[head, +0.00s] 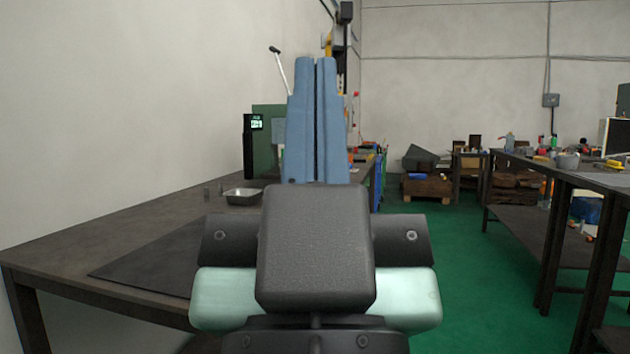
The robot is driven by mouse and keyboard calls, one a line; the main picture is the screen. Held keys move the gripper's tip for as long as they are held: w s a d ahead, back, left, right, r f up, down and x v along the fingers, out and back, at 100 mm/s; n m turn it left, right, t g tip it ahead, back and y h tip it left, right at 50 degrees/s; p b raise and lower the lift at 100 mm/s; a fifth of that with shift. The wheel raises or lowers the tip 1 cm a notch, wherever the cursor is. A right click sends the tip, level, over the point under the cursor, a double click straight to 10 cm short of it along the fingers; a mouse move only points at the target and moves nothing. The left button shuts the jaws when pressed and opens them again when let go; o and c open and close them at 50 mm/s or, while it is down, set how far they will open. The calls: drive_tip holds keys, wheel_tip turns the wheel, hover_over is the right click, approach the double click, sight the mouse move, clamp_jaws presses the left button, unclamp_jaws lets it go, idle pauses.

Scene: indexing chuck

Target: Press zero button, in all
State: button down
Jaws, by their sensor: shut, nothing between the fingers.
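My gripper (317,65) points up and away in the middle of the head view. Its two long blue fingers lie side by side, shut and empty. Behind and left of it, a green machine (268,115) stands on the dark bench (50,250). A narrow black panel (248,150) with a small lit green display (257,122) is at the machine's left side. A zero button cannot be made out at this size. The fingers appear right of the display, apart from it in the picture, and hide part of the machine.
A lever (281,72) with a dark knob rises above the machine. A metal tray (243,196) and small dark cylinders (207,192) sit on the bench, near a dark mat (150,262). A wall stands left. Green floor (440,260) is open between this bench and the right-hand bench (590,178).

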wheel_tip(320, 180, up, 38)
drive_tip(key=p, duration=3.5)
drive_tip(key=shift+f, duration=0.2)
